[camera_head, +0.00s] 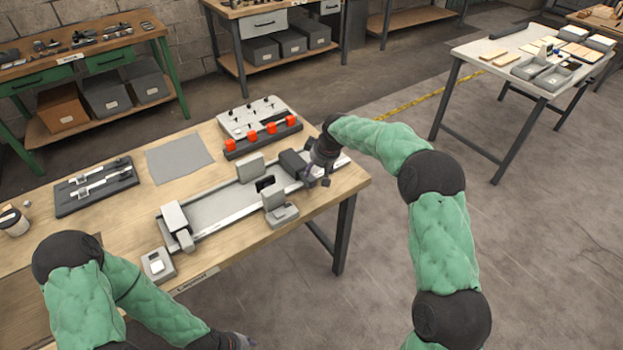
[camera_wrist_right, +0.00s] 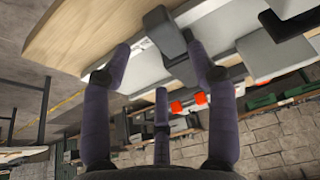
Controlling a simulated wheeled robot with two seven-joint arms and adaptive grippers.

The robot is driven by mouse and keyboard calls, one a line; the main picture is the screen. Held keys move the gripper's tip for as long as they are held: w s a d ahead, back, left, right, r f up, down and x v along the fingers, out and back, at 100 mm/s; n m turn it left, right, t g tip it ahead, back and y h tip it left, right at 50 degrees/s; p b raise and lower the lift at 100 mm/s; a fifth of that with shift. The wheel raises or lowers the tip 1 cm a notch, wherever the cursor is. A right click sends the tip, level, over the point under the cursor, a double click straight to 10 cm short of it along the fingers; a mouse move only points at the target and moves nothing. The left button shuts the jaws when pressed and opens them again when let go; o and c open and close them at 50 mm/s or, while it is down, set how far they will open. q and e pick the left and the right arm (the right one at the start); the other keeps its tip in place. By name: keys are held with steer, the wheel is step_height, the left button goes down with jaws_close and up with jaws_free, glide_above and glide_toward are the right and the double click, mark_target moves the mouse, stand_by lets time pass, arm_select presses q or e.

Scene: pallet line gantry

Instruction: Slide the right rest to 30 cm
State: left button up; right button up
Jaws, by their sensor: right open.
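A rail frame (camera_head: 222,213) lies along the work table. A dark grey block (camera_head: 293,163), which looks like the right rest, sits at its right end. A light grey block (camera_head: 175,218) stands at the left end. My right gripper (camera_head: 317,181) is at the right end of the frame, just right of the dark block. In the right wrist view the fingers of the gripper (camera_wrist_right: 163,62) are spread, with the dark block (camera_wrist_right: 166,35) in the gap; contact cannot be told. My left gripper (camera_head: 236,342) is at the bottom edge, mostly hidden. Scale marks are unreadable.
Grey blocks (camera_head: 280,207) stand at the frame's near side. Behind it are a rack with red pieces (camera_head: 262,136) and a white panel (camera_head: 250,115). A grey mat (camera_head: 179,158) and a dark tray (camera_head: 96,187) lie to the left. The table's right edge is close to my right gripper.

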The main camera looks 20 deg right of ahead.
mark_target(312, 177)
steer(key=b+x, duration=0.1)
steer(key=x, duration=0.5)
steer(key=shift+w+f, duration=0.1)
steer(key=shift+f, duration=0.2)
arm_select(q)
steer(key=shift+f, duration=0.9)
